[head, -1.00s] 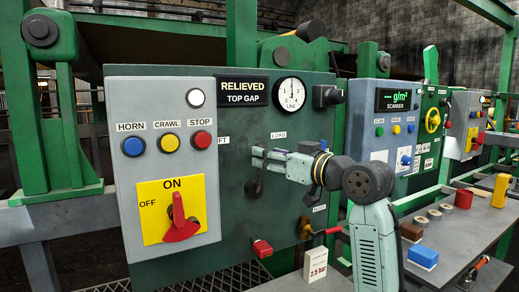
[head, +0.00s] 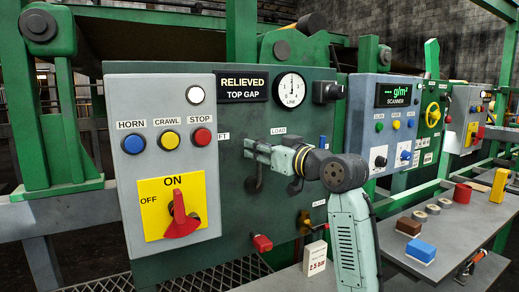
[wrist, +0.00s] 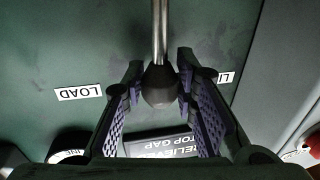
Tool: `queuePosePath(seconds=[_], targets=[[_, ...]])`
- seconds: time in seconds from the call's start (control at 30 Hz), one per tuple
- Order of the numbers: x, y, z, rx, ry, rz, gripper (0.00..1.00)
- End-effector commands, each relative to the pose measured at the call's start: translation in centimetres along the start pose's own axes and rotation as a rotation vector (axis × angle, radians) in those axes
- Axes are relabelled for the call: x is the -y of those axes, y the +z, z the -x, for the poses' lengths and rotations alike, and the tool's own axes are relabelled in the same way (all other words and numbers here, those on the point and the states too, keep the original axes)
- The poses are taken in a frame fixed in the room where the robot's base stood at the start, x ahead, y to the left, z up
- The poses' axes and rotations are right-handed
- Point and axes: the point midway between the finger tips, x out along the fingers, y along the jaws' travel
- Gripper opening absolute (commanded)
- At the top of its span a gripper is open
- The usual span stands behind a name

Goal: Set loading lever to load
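The loading lever is a metal rod with a dark ball knob. In the wrist view, which is upside down, its knob (wrist: 160,88) sits between my fingers and its rod runs off the top edge. In the head view its dark pivot (head: 253,184) shows on the green panel, below my gripper (head: 249,149). The lever stands about upright, between the LOAD label (head: 278,130) and the partly hidden LIFT label (head: 223,136). My gripper (wrist: 159,80) is open around the knob, with narrow gaps at its sides. The LOAD label (wrist: 79,92) also shows in the wrist view.
A grey switch box (head: 163,110) with buttons and a red rotary switch (head: 180,215) stands out at left. A red-handled lever (head: 262,243) and a brass valve (head: 304,222) sit below. The dial gauge (head: 290,90) is above. A bench (head: 450,230) with small items lies right.

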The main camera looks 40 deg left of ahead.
Motion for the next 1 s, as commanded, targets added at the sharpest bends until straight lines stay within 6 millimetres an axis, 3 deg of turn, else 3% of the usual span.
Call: queuePosePath(seconds=[0.37, 1.0], targets=[[0.00, 0.00, 0.01, 0.000, 0.000, 0.000, 0.00], [-0.43, -0.02, 0.06, -0.007, 0.000, -0.040, 0.00]])
